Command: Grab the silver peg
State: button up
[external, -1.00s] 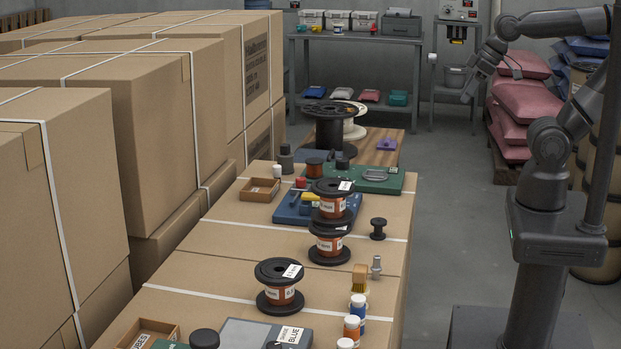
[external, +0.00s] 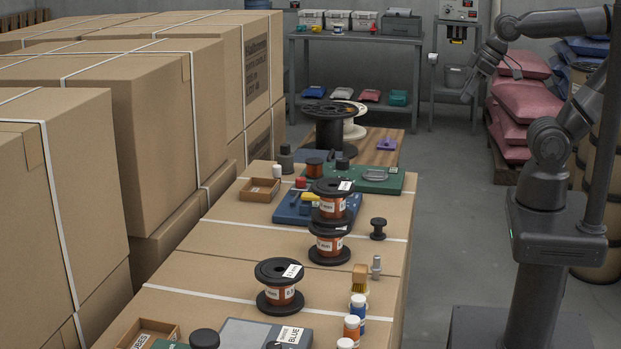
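The silver peg (external: 376,267) stands upright near the right edge of the carton-top work surface (external: 215,270). It is a small grey metal piece, just right of a wooden-handled brush (external: 360,278). My gripper (external: 466,99) is at the upper right, in the air over the floor, far from the peg.
Copper spools (external: 279,285) stand left of the peg, with a stacked pair (external: 330,222) behind. A small black spool (external: 378,229) is behind the peg, and capped bottles (external: 357,306) are in front. Large cartons (external: 70,190) fill the left.

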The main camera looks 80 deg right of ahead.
jog(key=w+a+g, duration=0.1)
jog(key=w+a, duration=0.3)
jog(key=w, duration=0.2)
jog(key=m+g, duration=0.3)
jog(key=g, duration=0.2)
send_over(377, 256)
jog(key=f, duration=1.9)
jog(key=shift+a+f, duration=0.25)
notch_tip(377, 256, down, 5)
jog(key=shift+s+r, duration=0.1)
jog(key=shift+r, duration=0.05)
jog(key=shift+d+f, duration=0.15)
jog(key=shift+f, duration=2.95)
